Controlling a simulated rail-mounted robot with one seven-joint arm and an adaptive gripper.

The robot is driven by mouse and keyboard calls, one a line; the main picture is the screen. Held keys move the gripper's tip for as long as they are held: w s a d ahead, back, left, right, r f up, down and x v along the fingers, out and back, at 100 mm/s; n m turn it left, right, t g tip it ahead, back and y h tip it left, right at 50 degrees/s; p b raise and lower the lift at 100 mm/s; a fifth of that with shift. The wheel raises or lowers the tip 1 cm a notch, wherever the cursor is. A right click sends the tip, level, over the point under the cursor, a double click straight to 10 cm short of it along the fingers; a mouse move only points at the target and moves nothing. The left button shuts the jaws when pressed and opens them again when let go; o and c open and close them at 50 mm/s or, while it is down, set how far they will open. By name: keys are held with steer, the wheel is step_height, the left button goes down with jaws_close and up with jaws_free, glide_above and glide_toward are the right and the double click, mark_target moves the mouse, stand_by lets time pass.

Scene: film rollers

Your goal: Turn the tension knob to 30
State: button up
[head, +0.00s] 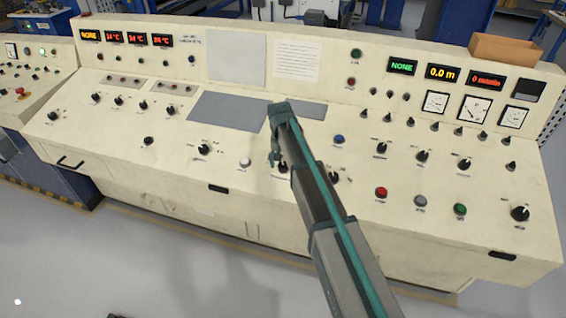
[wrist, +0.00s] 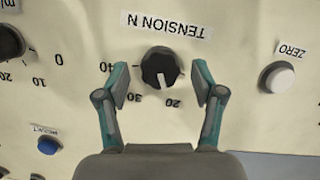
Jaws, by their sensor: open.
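The tension knob is a black round knob (wrist: 160,66) under an upside-down "TENSION N" label in the wrist view. A white mark on it shows on its lower side, toward the printed 20 and 30; its exact reading is hard to tell. My gripper (wrist: 160,80) is open, with one finger on each side of the knob and a gap on both sides. In the head view the knob (head: 283,168) is partly hidden by my gripper (head: 275,157), which hangs over the console's sloped front.
A white ZERO button (wrist: 280,77) lies right of the knob in the wrist view. Another black knob (wrist: 10,43) is at the far left, and a blue PRODUCT button (wrist: 48,146) is lower left. The cream console (head: 110,165) carries several other knobs and displays.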

steer(key=shift+f, duration=0.55)
steer(key=c, duration=1.1)
steer(key=shift+c, duration=0.2)
steer(key=shift+m, duration=0.3)
steer(key=m+y+b, duration=0.1)
steer(key=m+b, duration=0.1)
steer(key=m, duration=0.2)
steer(key=shift+d, duration=0.1)
steer(key=shift+m+t+y+b, duration=0.45)
steer(key=shift+m+b, duration=0.35)
steer(key=shift+m, duration=1.7)
